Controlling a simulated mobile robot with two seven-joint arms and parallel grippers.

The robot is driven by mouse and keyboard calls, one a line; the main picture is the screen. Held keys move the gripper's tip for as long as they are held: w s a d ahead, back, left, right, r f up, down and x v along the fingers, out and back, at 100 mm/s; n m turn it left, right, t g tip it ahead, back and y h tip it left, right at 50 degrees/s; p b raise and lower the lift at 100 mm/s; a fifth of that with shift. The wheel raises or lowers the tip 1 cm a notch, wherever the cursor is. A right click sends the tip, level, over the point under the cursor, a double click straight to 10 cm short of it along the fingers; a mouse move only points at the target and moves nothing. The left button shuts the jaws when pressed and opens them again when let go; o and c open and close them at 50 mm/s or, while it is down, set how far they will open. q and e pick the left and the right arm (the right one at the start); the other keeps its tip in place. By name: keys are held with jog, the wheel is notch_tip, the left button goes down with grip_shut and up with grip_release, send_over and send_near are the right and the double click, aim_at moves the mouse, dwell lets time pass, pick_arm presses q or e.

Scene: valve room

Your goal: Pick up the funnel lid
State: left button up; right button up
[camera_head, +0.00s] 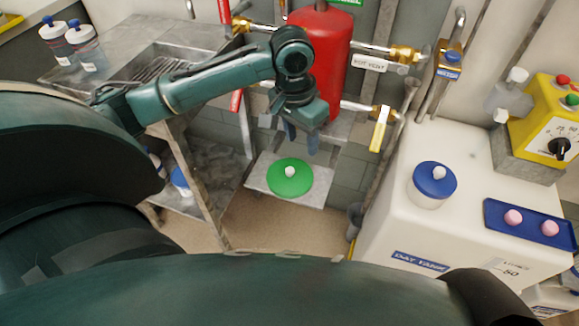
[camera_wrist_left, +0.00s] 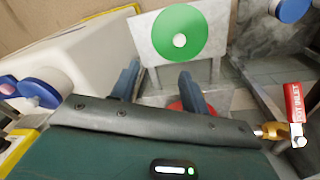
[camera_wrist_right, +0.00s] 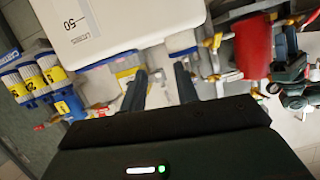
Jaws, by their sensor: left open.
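A green round lid (camera_head: 286,181) with a white knob lies on a grey plate (camera_head: 316,181) low in the middle of the head view. It is the likely funnel lid; nothing under it shows. It also shows whole in the left wrist view (camera_wrist_left: 166,40). My left gripper (camera_head: 301,140) is open and empty, above and beyond the lid and apart from it. Its fingers (camera_wrist_left: 156,78) are spread in the left wrist view, with the lid past their tips. My right gripper (camera_wrist_right: 160,80) is open and empty in its wrist view, facing the white tank and pipework.
A white tank (camera_head: 392,225) with a blue lid (camera_head: 434,180) and a blue tray (camera_head: 528,227) of pink knobs stands right of the plate. A red cylinder (camera_head: 321,50) and brass-fitted pipes stand behind my left gripper. A metal bench (camera_head: 150,60) with bottles is at the left.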

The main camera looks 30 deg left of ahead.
pick_arm(q)
jog(key=shift+n+g+y, duration=0.3)
jog(key=shift+g+y, duration=0.1)
jog(key=shift+y, duration=0.1)
jog(key=a+f+b, duration=0.1)
jog(key=f, duration=0.1)
jog(key=a+f+b, duration=0.1)
jog(key=f, duration=0.3)
jog(key=shift+s+a+b, duration=0.25)
jog(key=shift+a+b, duration=0.15)
jog(key=f+b, duration=0.1)
jog(key=f, duration=0.1)
jog(key=f+b, duration=0.1)
jog(key=f, duration=0.2)
jog(key=shift+w+d, duration=0.1)
jog(key=shift+w, duration=0.1)
jog(key=shift+f, duration=0.1)
jog(key=c, duration=0.9)
grip_shut()
pick_arm(e)
jog(key=shift+n, duration=0.7)
jog(key=f, duration=0.2)
jog(key=a+f, duration=0.1)
jog(key=f, duration=0.1)
jog(key=shift+w, duration=0.25)
